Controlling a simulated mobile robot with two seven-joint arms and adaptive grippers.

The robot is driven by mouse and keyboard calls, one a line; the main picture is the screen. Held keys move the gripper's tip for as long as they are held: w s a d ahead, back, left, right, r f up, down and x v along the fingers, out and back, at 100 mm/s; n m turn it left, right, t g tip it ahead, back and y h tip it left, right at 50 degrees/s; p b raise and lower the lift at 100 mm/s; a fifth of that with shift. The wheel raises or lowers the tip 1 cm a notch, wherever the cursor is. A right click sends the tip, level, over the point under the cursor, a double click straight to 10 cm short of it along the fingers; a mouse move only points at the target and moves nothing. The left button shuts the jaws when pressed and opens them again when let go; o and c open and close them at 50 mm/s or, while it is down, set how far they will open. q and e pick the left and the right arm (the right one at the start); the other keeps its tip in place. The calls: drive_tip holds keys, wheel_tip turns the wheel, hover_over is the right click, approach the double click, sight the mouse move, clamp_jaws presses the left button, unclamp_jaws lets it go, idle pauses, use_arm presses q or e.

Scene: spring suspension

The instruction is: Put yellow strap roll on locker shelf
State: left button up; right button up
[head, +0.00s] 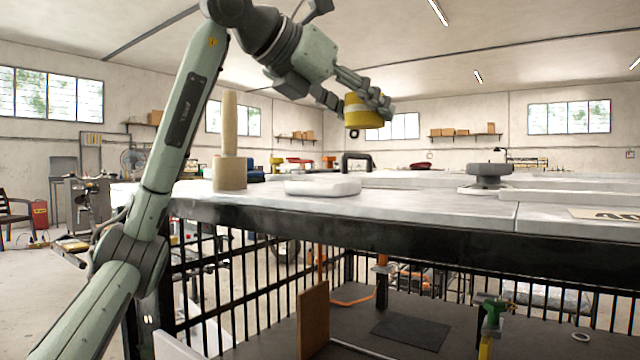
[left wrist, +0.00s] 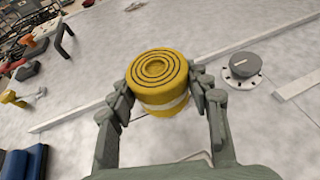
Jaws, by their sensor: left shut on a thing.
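The yellow strap roll (head: 362,111) is held in my left gripper (head: 368,104), high above the pale worktop in the head view. In the left wrist view the roll (left wrist: 157,82) shows its coiled round face, with a pale band around its side. The two fingers of my left gripper (left wrist: 162,95) press on it from both sides. No gripper of my right arm shows. I cannot make out a locker shelf with certainty; a dark lower deck (head: 400,335) lies behind black bars under the worktop.
On the worktop (head: 420,205) stand a wooden post on a round base (head: 229,150), a white pad (head: 322,187) and a grey knob-like fixture (head: 489,175). Under it are a brown board (head: 313,320) and a green-topped tool (head: 491,320). Wall shelves with boxes (head: 455,132) are far behind.

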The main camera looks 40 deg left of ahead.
use_arm(q)
drive_tip(key=f, duration=0.3)
drive_tip(key=f+b, duration=0.1)
drive_tip(key=f, duration=0.1)
drive_tip(key=shift+s+a, duration=0.15)
drive_tip(key=shift+s, duration=0.15)
wheel_tip(320, 180, down, 4)
drive_tip(key=shift+r+b, duration=0.1)
drive_tip(key=shift+b, duration=0.5)
drive_tip(key=shift+w+f, duration=0.1)
drive_tip(key=shift+f, duration=0.1)
use_arm(e)
wheel_tip(320, 180, up, 6)
drive_tip(key=shift+s, duration=0.2)
use_arm(q)
drive_tip(key=shift+f, duration=0.1)
drive_tip(key=o, duration=1.4)
use_arm(e)
drive_tip(key=shift+r, duration=0.2)
